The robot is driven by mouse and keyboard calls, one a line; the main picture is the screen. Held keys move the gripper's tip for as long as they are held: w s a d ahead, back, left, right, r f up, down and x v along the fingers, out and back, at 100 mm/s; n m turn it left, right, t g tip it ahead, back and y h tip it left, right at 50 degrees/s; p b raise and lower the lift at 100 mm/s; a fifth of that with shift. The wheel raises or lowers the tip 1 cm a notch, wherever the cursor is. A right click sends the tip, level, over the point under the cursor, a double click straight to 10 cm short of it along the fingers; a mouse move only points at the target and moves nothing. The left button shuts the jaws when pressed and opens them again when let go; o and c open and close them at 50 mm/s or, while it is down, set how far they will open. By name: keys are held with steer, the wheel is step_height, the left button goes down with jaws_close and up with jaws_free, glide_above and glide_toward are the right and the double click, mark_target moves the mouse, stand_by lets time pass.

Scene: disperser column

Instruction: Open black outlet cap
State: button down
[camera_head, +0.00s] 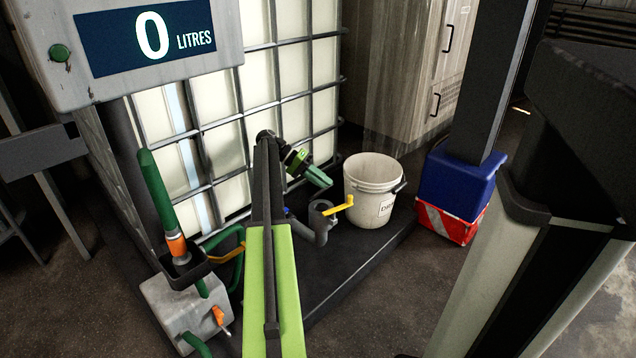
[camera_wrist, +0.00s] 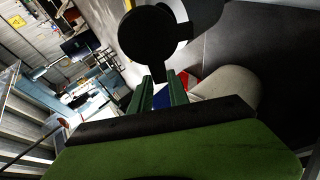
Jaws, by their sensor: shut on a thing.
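The black outlet cap (camera_wrist: 147,38) shows in the wrist view as a round dark disc with a narrow tab pointing down at my gripper. Behind it is a grey cylindrical outlet end with a pale crescent beside the disc. I cannot tell whether the cap is seated or swung aside. My gripper (camera_wrist: 164,88) has its two green fingers close together at the tab, shut on it. In the head view my gripper (camera_head: 325,181) is just above the grey outlet pipe (camera_head: 321,222) with its yellow lever (camera_head: 338,208). I cannot make out the cap there.
A white bucket (camera_head: 371,176) stands right of the outlet on the black platform (camera_head: 350,270). The caged white tank (camera_head: 225,150) is behind. A green-handled nozzle (camera_head: 157,190) stands at left. A blue and red box (camera_head: 455,190) and a post are at right.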

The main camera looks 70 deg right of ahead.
steer(key=shift+s+d, duration=0.1)
steer(key=c, duration=1.2)
jaws_free()
steer(key=shift+c, duration=0.2)
steer(key=shift+r, duration=0.1)
steer(key=s+a+r+p, duration=0.3)
steer(key=s+r+p, duration=0.7)
steer(key=s+p, duration=0.1)
steer(key=shift+a+r, duration=0.2)
steer(key=shift+r, duration=0.2)
steer(key=shift+s, duration=0.1)
